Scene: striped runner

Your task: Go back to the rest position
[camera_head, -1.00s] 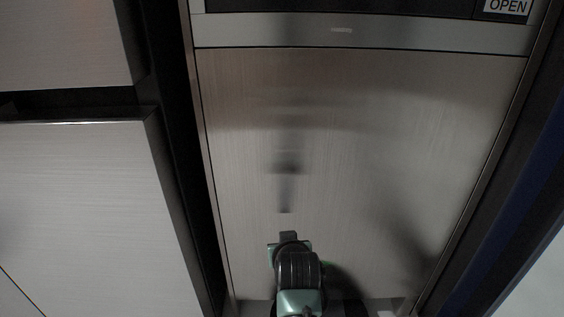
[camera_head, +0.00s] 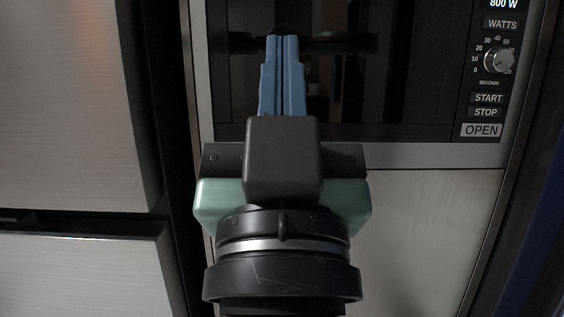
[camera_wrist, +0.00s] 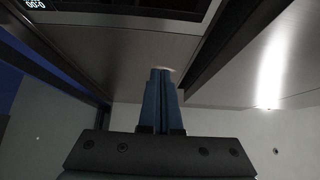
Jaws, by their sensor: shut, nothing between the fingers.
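My gripper (camera_head: 283,42) is in the middle of the head view, with its blue fingers together and nothing between them. It points up the picture, in front of the dark glass of a microwave (camera_head: 415,75). I cannot tell how far the fingertips are from the glass. No object is held.
The microwave's control panel has a round knob (camera_head: 498,60) and an OPEN button (camera_head: 481,130) at the right. A plain panel (camera_head: 430,230) lies below it. Brushed metal doors (camera_head: 75,270) stand at the left, past a dark gap.

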